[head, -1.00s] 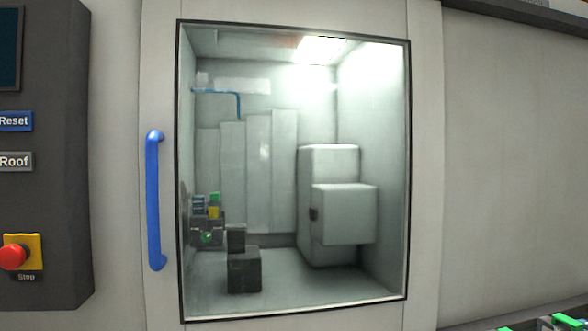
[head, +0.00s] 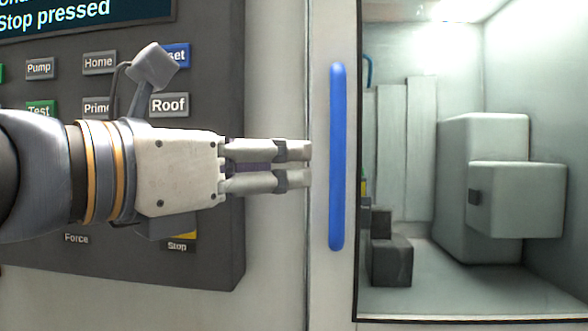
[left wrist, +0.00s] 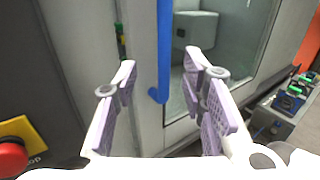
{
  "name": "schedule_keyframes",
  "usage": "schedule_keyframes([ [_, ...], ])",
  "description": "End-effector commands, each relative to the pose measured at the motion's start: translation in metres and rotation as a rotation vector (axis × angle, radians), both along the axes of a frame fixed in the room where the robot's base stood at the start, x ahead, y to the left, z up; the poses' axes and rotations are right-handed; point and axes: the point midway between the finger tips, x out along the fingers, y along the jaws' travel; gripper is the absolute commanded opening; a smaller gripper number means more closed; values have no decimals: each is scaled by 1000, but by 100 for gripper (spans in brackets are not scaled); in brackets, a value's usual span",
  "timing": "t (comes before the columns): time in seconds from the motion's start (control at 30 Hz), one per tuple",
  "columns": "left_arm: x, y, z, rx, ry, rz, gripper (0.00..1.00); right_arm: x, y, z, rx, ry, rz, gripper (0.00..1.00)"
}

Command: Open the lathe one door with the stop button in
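The lathe door (head: 345,290) looks shut, with its window frame and seam in line. Its upright blue handle (head: 337,155) stands just right of my left gripper (head: 308,163) in the head view. The gripper is open and empty, its fingertips a little short of the handle. In the left wrist view the handle (left wrist: 164,50) shows beyond and between the spread fingers (left wrist: 160,62). The red stop button (left wrist: 10,157) on its yellow plate shows at the lower left there. In the head view my gripper hides it. The screen (head: 85,15) reads "Stop pressed". My right gripper is out of view.
The dark control panel (head: 225,265) with several buttons stands left of the door, behind my left arm. Through the window I see grey machine blocks (head: 485,185). In the left wrist view a bench with green-topped parts (left wrist: 290,95) lies at the right.

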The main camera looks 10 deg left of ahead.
Motion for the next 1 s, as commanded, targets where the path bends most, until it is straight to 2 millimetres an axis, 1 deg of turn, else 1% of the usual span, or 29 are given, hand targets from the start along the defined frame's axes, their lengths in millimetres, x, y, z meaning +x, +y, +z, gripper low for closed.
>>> schedule_keyframes([
  [0.07, 4, -3, 3, -12, 1, 0, 38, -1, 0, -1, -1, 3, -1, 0],
  [0.13, 15, -11, 3, -11, 2, -2, 38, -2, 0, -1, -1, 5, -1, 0],
  [0.4, 72, -49, 4, -7, -3, -1, 38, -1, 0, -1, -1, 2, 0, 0],
  [0.5, 86, -59, 4, -6, -5, -1, 38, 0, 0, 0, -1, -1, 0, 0],
  [0.67, 97, -66, 4, -5, -4, 0, 38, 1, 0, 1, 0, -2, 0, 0],
  [0.9, 98, -66, 3, -4, -4, 0, 38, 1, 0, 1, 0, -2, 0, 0],
  [0.97, 98, -66, 3, -4, -4, 0, 24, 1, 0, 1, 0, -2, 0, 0],
  [1.0, 98, -66, 3, -4, -4, 0, 15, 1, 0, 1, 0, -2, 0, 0],
])
